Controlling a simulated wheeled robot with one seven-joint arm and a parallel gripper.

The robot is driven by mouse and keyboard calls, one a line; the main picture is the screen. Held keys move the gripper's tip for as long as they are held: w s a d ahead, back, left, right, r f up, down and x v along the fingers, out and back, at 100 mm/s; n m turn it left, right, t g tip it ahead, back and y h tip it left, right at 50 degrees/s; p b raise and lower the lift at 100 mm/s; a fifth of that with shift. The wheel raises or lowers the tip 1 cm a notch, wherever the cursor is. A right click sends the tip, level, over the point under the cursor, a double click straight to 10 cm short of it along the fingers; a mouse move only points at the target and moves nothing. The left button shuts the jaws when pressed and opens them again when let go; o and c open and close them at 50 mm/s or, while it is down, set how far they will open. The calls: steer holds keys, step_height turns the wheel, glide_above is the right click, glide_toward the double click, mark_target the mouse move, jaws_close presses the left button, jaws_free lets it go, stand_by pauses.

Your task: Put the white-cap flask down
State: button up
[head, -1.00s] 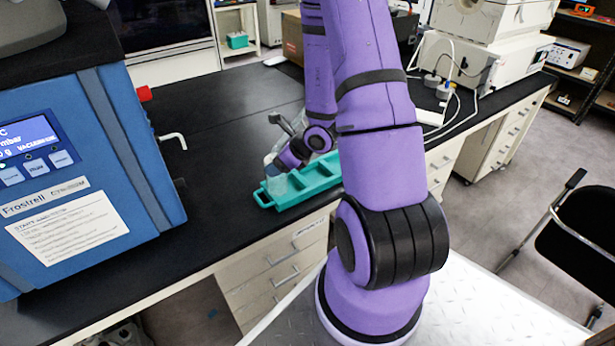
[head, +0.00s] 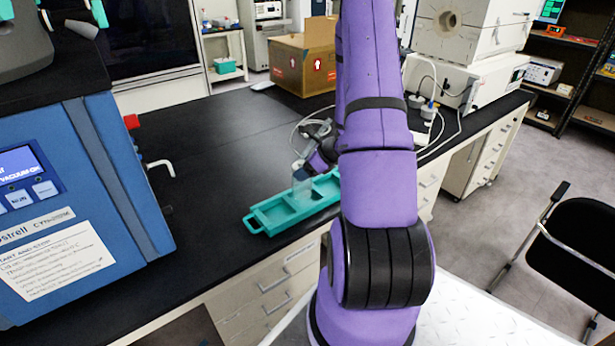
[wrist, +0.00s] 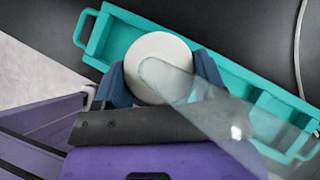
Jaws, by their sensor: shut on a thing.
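The white-cap flask (head: 302,188) is clear and held upright at the teal rack. In the wrist view its round white cap (wrist: 157,50) sits between the two dark blue fingers of my gripper (wrist: 160,72), which is shut on it. A clear tube-like piece (wrist: 205,105) slants from the cap to the lower right. The teal rack (head: 262,217) has several square compartments and lies along the bench's front edge. The flask is over or in its middle part; I cannot tell whether its base touches. My gripper (head: 317,160) is partly hidden by my arm in the head view.
The blue freeze dryer (head: 110,160) stands at the left, with a pale bent handle (head: 161,166) sticking out. A cardboard box (head: 300,65) is at the back. A thin cable lies behind the rack. The black bench (head: 210,135) is clear between dryer and rack.

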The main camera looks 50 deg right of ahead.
steer(key=shift+d, duration=0.45)
steer(key=shift+s+d+f, duration=0.1)
steer(key=shift+d+f, duration=0.1)
steer(key=shift+f, duration=1.6)
steer(key=shift+f, duration=0.15)
steer(key=o, duration=1.1)
